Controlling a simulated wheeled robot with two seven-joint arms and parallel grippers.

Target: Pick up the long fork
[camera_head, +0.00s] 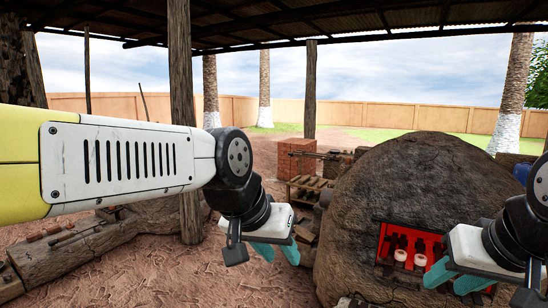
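I cannot make out the long fork for certain. Thin, long tools (75,235) lie on a log at the lower left, too small to tell apart. My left gripper (277,254) hangs in front of the left side of the kiln, its teal fingers apart with nothing seen between them. My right gripper (457,281) is in front of the kiln's mouth at the lower right, its teal fingers apart and seemingly empty.
A domed mud kiln (420,180) fills the right side. Its glowing red opening (426,241) holds pale pots. Behind are a wooden rack (305,190) and a brick stack (296,158). A wooden post (181,110) stands behind my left arm. Bare ground (150,265) lies at lower left.

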